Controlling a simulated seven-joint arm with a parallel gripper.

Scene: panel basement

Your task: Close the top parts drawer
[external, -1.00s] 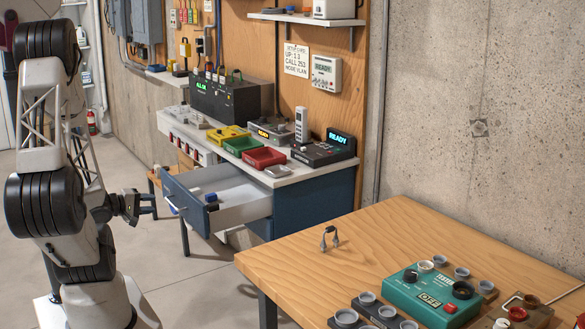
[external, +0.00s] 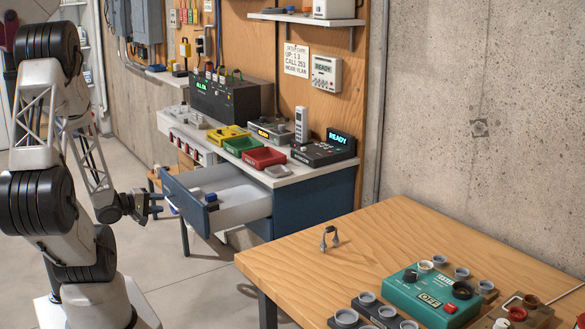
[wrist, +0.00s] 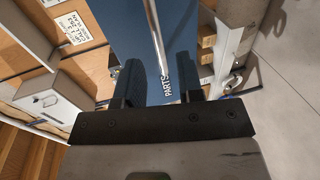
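The parts drawer (external: 239,205) is pulled out of the blue cabinet under the workbench (external: 314,200). Its blue front (external: 187,206) faces my arm, and a few small items lie inside. In the wrist view the blue front (wrist: 133,30) carries a PARTS label and a silver bar handle (wrist: 157,45). My gripper (external: 158,205) is just left of the drawer front in the external view. In the wrist view its two fingers (wrist: 158,85) are apart, with the drawer front showing between and beyond them. I cannot tell whether they touch it.
Yellow, green and red bins (external: 264,158) and several devices stand on the workbench above the drawer. A wooden table (external: 290,257) with a teal box (external: 431,293) stands at the front right. The floor (external: 200,290) below the drawer is clear.

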